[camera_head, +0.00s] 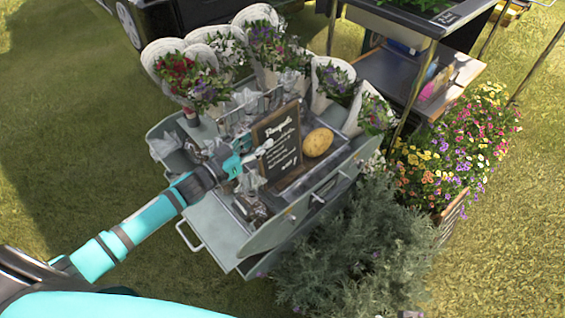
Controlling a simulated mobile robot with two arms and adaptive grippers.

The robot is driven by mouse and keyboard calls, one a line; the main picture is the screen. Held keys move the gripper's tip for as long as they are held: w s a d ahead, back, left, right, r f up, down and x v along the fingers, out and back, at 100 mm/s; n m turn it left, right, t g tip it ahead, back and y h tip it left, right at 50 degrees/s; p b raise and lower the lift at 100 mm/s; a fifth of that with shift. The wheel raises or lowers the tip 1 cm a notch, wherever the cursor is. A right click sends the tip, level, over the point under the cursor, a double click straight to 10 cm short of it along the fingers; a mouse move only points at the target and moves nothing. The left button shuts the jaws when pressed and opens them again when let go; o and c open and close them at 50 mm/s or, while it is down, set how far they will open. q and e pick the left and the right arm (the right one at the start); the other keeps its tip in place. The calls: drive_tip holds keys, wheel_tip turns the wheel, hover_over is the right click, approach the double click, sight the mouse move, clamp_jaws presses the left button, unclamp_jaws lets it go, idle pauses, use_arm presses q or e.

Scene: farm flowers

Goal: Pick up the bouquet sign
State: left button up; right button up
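The bouquet sign (281,143) is a dark board in a brown wooden frame with white handwriting headed "Bouquets". It stands tilted on the grey flower cart (262,236), among the flowers. My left gripper (247,160) comes in from the lower left on a teal arm. Its fingertips are at the left edge of the sign. I cannot tell whether they touch the frame or close around it. My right gripper is not in view.
A yellow potato-like object (318,142) lies just right of the sign. Wrapped bouquets (190,78) stand behind it. Crumpled grey paper (250,183) lies around the gripper. A bushy green plant (350,250) is in front, bright flowers (460,150) are right. Grass is open at left.

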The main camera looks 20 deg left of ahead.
sight(276, 131)
use_arm(q)
drive_tip(key=shift+b+x, duration=0.55)
drive_tip(key=shift+x, duration=2.45)
drive_tip(key=shift+s, duration=0.1)
clamp_jaws()
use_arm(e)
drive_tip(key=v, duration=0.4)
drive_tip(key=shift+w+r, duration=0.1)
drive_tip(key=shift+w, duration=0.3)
use_arm(q)
drive_tip(key=shift+d, duration=0.1)
